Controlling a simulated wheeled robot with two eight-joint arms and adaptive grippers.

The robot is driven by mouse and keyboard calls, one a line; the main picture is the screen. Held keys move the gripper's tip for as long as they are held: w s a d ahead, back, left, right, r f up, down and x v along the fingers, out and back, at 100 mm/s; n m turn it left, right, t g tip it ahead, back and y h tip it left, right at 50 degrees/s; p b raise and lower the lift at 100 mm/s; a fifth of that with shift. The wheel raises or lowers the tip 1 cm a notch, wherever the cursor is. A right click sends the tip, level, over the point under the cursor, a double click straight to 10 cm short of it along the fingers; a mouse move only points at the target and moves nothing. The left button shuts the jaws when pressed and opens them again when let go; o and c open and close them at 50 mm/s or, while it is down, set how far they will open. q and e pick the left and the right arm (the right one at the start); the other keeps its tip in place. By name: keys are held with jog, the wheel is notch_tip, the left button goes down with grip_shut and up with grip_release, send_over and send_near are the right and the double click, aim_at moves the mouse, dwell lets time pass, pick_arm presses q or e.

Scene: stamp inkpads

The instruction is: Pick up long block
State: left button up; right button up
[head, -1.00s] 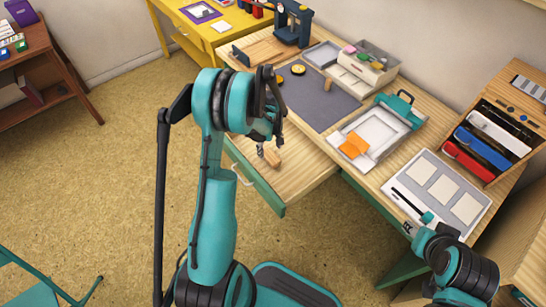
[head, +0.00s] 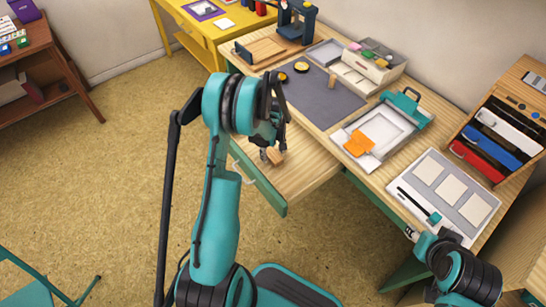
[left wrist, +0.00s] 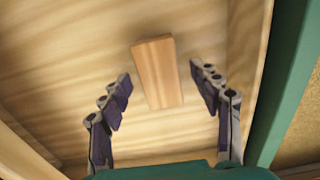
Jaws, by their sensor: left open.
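The long block (head: 277,157) is a plain light-brown wooden piece lying in the open wooden drawer. In the left wrist view the long block (left wrist: 157,72) sits between the fingertips, with clear gaps on both sides. My left gripper (head: 272,154) is over the drawer at the block, and its fingers stand apart around it in the left wrist view (left wrist: 162,76). It is open and does not hold the block. My right gripper (head: 411,233) is at the lower right by the desk's front edge; its jaws are too small to read.
The drawer's green front (head: 258,179) and its side walls lie close around my left gripper. The desk above holds a dark mat (head: 322,104), a stamp box (head: 368,68), a teal-handled tray (head: 385,130) and an orange piece (head: 358,145).

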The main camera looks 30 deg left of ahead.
pick_arm(q)
jog(key=shift+f, duration=0.2)
dwell(0.3)
jog(key=c, duration=1.3)
jog(key=shift+r, duration=0.1)
